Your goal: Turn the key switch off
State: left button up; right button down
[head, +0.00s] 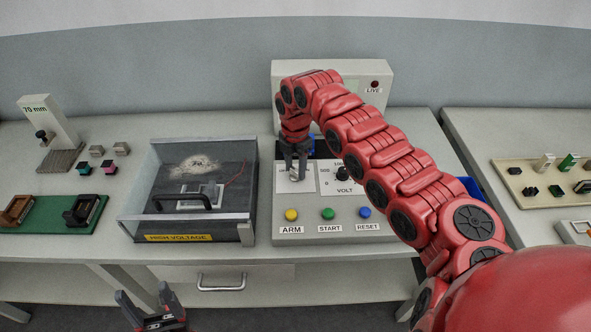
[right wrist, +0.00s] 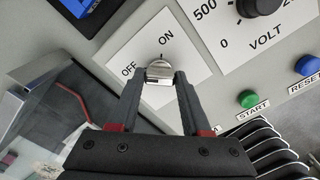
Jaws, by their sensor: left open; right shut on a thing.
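The key switch (right wrist: 158,72) is a small silver key on a white plate marked OFF and ON in the right wrist view. My right gripper (right wrist: 160,82) has its two dark fingers on either side of the key and is shut on it. Which mark the key points to I cannot tell for sure. In the head view my right gripper (head: 294,174) reaches down to the grey control panel (head: 262,228), and its fingers partly hide the key. My left gripper (head: 150,300) is open and empty at the bottom, in front of the bench.
The panel has a black VOLT knob (head: 342,174) and yellow ARM (head: 291,214), green START (head: 327,213) and blue RESET (head: 365,212) buttons. A clear-lidded HIGH VOLTAGE box (head: 247,217) stands left of it. The LIVE lamp (head: 375,84) looks dark red.

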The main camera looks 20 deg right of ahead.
dwell(0.4)
jog(key=shift+c, duration=1.8)
grip_release()
jog(key=shift+r, duration=0.1)
notch_tip(320, 180, up, 9)
jog(key=shift+w+f+b, duration=0.1)
jog(key=shift+f+b, duration=0.1)
jog(key=shift+b, duration=0.85)
notch_tip(320, 180, up, 8)
jog(key=f+p, duration=0.1)
jog(key=p, duration=0.1)
send_over(295, 169)
jog(key=shift+r+p, duration=0.85)
jog(key=shift+p, duration=0.05)
